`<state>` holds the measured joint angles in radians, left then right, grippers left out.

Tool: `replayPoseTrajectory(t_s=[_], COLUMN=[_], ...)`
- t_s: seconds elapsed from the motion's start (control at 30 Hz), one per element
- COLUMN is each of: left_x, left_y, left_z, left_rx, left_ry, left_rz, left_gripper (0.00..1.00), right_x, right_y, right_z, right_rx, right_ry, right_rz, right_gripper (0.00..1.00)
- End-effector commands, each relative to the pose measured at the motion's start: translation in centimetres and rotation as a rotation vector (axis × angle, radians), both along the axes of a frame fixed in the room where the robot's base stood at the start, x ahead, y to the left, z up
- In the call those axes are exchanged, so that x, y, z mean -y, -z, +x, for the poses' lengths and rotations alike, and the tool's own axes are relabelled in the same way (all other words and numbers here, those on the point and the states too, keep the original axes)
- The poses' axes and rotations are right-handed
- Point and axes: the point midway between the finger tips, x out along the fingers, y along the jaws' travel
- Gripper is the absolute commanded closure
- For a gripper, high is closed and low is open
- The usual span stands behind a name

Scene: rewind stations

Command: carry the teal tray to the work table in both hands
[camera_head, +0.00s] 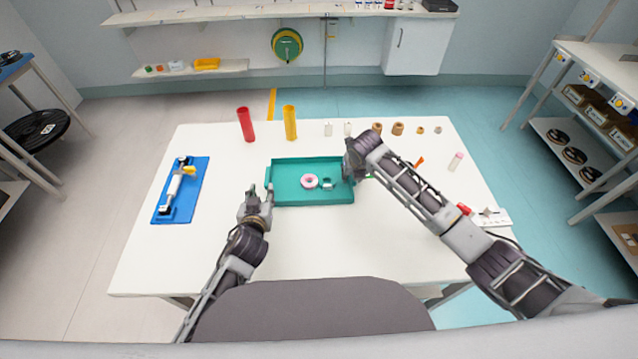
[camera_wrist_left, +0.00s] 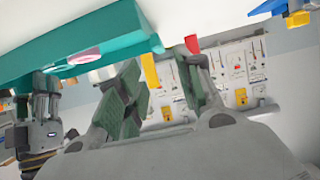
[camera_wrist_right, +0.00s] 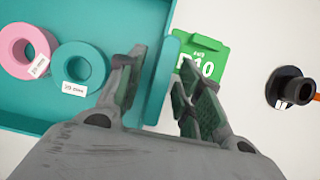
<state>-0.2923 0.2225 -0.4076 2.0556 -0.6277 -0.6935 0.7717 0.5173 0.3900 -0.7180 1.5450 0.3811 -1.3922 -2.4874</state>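The teal tray (camera_head: 312,198) lies on the white work table (camera_head: 310,250). A pink roll (camera_head: 309,181) and a teal roll (camera_head: 327,182) lie in it; both also show in the right wrist view. My left gripper (camera_head: 258,192) is open at the tray's left end, its fingers apart; in the left wrist view the tray's end (camera_wrist_left: 140,45) shows close above the fingers, and I see no contact. My right gripper (camera_wrist_right: 160,85) is open at the right end, with the tray's right wall between its fingers. In the head view its fingertips are mostly hidden by the arm.
A green card (camera_wrist_right: 203,62) lies just right of the tray. Red (camera_head: 245,125) and yellow (camera_head: 290,123) tubes stand behind it, with several small cores. A blue mat (camera_head: 170,200) with a device is at the left. The table front is mostly clear.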

Motion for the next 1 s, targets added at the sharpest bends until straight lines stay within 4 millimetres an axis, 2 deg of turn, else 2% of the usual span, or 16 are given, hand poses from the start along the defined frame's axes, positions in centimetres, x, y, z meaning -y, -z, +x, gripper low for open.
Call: replayPoseTrajectory(t_s=[0.63, 1.0], left_x=[0.0, 0.0], left_y=[-0.2, -0.2], left_z=[-0.2, -0.2], left_rx=[0.001, 0.001], left_ry=[0.000, 0.000], left_rz=[0.000, 0.000], left_gripper=[0.64, 0.64], right_x=[0.0, 0.0], right_y=[-0.3, -3.1], right_z=[-0.1, -1.2], right_rx=[0.001, 0.002], right_ry=[0.000, -0.001], right_rz=[0.001, -0.001], right_gripper=[0.64, 0.64])
